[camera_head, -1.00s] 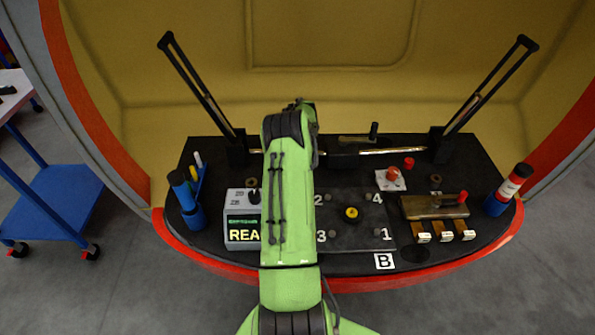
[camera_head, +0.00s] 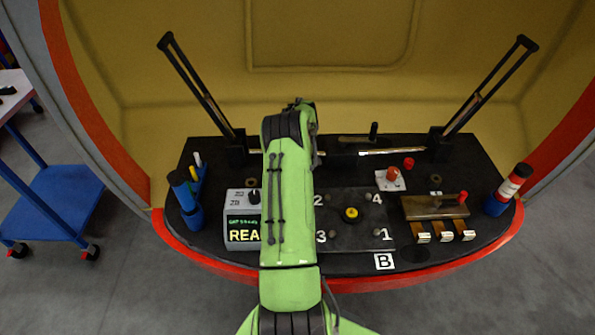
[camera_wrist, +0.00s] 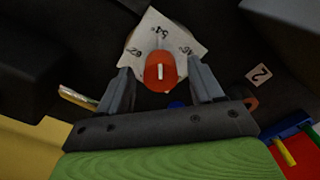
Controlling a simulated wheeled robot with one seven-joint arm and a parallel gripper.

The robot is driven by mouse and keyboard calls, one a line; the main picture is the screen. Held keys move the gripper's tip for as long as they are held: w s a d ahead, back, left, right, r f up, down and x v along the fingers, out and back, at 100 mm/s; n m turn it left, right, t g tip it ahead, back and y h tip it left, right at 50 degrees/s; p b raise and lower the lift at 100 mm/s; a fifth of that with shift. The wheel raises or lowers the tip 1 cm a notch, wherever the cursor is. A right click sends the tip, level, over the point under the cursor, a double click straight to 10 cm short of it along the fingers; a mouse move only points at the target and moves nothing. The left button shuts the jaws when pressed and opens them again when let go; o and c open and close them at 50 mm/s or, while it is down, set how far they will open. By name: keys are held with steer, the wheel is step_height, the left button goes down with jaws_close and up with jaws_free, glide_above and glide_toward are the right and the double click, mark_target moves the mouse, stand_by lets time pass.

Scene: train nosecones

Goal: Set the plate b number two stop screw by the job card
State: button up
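A plate (camera_head: 357,236) with corner numbers 1 to 4 and a yellow-centred knob (camera_head: 351,214) lies behind the B label (camera_head: 384,261). A dark screw head (camera_head: 334,196) sits beside its number 2. In the wrist view, my gripper (camera_wrist: 160,76) is open, one finger each side of a red knob (camera_wrist: 160,72) with a white pointer mark. Gaps show between knob and fingers. The knob stands on a white card (camera_wrist: 139,42) with degree figures; one reads 54. A "2" tag (camera_wrist: 260,74) is to its right. My arm hides the gripper in the head view. I see no readable job card.
A grey readout box (camera_head: 242,222) with a dark knob shows "REA", partly covered by my arm. A red knob on a white card (camera_head: 388,181), a wooden block with a red-tipped lever (camera_head: 435,207), and cylinders at both sides stand on the black console. Two slanted black bars rise behind.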

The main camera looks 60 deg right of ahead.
steer(key=shift+r, duration=0.1)
step_height(320, 180, up, 16)
steer(key=p, duration=0.4)
steer(key=shift+f, duration=0.2)
